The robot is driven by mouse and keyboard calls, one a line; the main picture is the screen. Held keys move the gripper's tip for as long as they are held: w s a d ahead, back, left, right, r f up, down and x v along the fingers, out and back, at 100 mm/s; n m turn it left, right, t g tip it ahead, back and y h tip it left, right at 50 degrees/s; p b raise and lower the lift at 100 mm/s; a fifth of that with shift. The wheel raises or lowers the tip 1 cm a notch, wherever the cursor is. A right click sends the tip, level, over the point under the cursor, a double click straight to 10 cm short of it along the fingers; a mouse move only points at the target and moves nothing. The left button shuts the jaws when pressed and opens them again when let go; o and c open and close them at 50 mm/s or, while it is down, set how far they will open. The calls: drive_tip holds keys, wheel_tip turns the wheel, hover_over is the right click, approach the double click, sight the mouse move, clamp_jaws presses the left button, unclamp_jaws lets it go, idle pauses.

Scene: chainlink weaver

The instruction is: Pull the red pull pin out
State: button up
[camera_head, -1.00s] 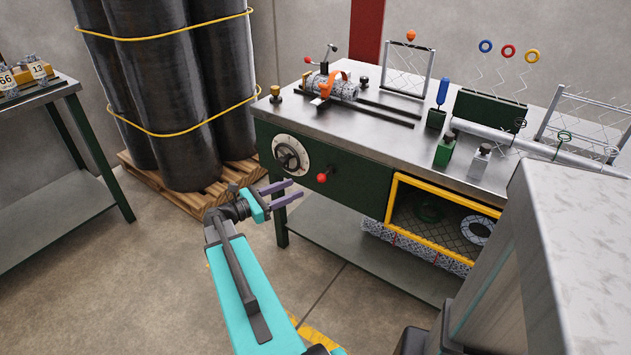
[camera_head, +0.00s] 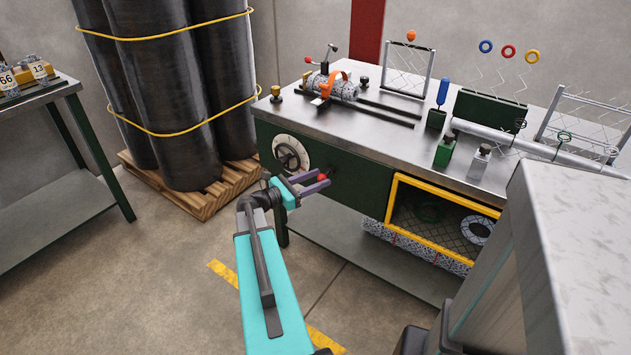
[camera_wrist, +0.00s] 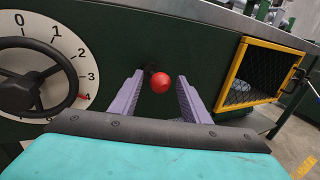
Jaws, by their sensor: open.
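The red pull pin (camera_head: 322,178) shows as a round red knob on the dark green front panel (camera_head: 350,185) of the workbench. In the wrist view the red knob (camera_wrist: 160,82) lies between the tips of my two purple fingers, with a dark mount just behind it. My gripper (camera_head: 318,181) is open, with a finger on either side of the knob and a visible gap to each in the wrist view (camera_wrist: 158,92). I cannot tell how deep the knob sits between the fingers.
A white numbered dial (camera_wrist: 75,45) with a black handwheel (camera_wrist: 30,80) is left of the pin. A yellow-framed mesh guard (camera_wrist: 262,75) is on the right. The bench top (camera_head: 330,122) overhangs the panel. Black rolls (camera_head: 165,100) stand on a pallet at left.

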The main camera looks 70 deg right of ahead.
drive_tip(key=shift+c, duration=0.5)
clamp_jaws()
drive_tip(key=shift+s, duration=0.1)
